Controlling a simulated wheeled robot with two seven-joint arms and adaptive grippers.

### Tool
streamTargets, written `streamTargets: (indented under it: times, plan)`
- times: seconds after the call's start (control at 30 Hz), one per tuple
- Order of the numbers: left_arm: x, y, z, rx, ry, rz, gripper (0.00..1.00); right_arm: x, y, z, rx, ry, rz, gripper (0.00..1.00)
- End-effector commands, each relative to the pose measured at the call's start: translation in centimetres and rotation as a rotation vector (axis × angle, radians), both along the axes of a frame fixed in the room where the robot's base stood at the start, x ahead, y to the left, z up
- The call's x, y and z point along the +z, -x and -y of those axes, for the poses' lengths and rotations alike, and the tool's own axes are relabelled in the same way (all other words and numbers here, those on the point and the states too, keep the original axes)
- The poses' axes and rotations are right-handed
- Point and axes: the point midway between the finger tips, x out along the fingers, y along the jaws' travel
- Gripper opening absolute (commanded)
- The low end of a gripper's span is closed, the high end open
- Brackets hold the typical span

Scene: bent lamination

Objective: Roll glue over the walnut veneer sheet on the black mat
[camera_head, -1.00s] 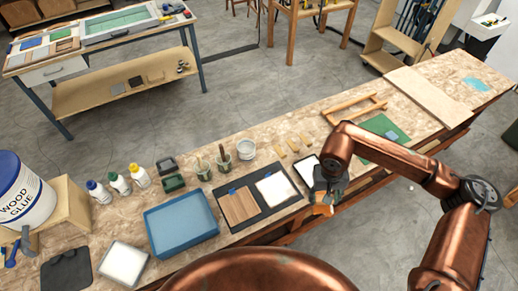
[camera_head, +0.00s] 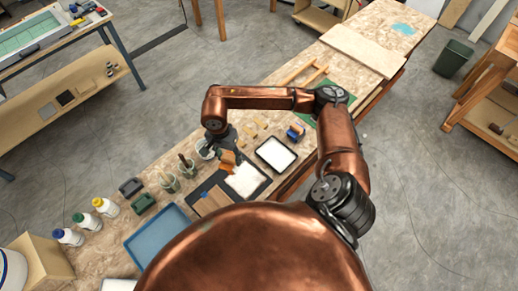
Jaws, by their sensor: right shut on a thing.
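The walnut veneer sheet (camera_head: 211,202) lies on the left part of the black mat (camera_head: 262,187), its near side hidden by my copper body. A white sheet (camera_head: 245,181) lies beside it on the mat. My right gripper (camera_head: 226,150) is above the far edge of the mat, shut on an orange-brown tool (camera_head: 229,162) that looks like the glue roller. The tool hangs down over the far edge of the white sheet; whether it touches is unclear. A black-rimmed tray with white content (camera_head: 275,153) stands right of the mat. My left gripper is out of view.
Pots with brushes (camera_head: 170,182) stand beyond the mat to the left. A blue tray (camera_head: 160,238) and glue bottles (camera_head: 105,207) are further left. A blue item (camera_head: 295,132) and wooden frame (camera_head: 302,77) lie to the right. The bench's far right is mostly clear.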

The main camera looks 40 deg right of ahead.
Motion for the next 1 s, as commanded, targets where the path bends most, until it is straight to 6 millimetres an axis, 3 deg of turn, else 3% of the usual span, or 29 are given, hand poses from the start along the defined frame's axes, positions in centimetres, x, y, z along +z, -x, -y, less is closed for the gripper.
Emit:
streamTargets:
  times: [0.03,0.1,0.4,0.6,0.8,1.0]
  plan:
    - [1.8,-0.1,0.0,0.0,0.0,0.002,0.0,0.5,0.2,0.5,-0.136,-0.003,-0.002,0.28]
    - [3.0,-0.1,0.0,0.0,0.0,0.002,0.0,0.1,0.4,1.4,-0.344,-0.004,0.005,0.28]
    - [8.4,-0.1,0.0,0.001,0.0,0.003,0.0,-1.7,2.2,6.0,-1.22,0.009,0.034,0.28]
    - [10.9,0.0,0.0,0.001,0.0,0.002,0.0,-2.9,3.9,9.1,-1.686,0.024,0.054,0.28]
    - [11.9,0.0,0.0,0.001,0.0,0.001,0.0,-3.6,4.9,10.7,-1.92,0.033,0.063,0.28]
    - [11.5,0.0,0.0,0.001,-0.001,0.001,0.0,-4.5,5.0,10.9,-1.958,0.034,0.064,0.28]
